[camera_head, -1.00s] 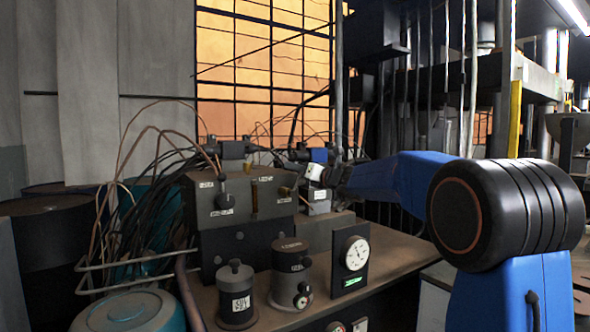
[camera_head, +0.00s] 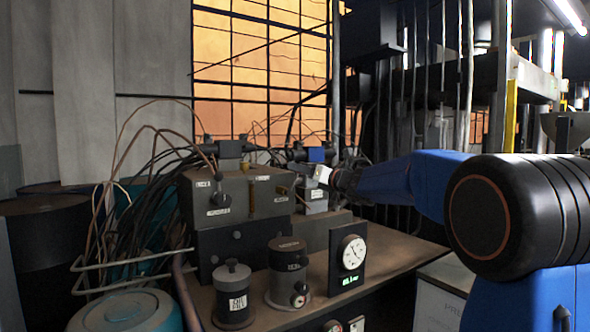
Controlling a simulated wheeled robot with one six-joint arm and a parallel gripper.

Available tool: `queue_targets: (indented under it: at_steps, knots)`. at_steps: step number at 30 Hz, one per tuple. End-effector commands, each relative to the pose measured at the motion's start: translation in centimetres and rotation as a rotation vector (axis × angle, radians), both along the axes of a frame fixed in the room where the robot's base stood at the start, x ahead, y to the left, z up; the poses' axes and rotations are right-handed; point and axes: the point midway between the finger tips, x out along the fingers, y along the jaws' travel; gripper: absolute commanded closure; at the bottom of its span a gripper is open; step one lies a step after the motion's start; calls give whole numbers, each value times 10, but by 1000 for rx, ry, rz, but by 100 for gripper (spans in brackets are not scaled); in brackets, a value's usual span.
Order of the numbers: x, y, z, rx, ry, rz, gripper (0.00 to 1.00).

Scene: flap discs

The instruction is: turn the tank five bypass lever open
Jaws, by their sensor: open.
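A grey valve box (camera_head: 262,207) stands on the bench left of centre, with small white labels too small to read. A black lever knob (camera_head: 219,190) is on its front face, and a brass upright piece (camera_head: 251,197) is beside it. A small lever-like part (camera_head: 281,190) sticks out near the box's right end. I cannot tell which of these is the tank five bypass lever. My gripper (camera_head: 304,169) reaches in from the right, just above and behind the box's right end. It is open, seen small, and apart from the black knob. Its fingertips are hard to make out.
A dial gauge (camera_head: 352,252) with a green display stands right of two dark canisters (camera_head: 288,275), (camera_head: 234,296) at the bench front. The bench top (camera_head: 395,258) right of the gauge is clear.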

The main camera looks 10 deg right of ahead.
Motion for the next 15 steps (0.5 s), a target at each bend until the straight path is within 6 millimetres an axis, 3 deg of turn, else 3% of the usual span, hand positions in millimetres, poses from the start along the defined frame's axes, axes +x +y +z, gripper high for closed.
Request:
queue_targets:
  at_steps: [15]
  knots:
    - [-89,-48,-10,-1,1,-3,57]
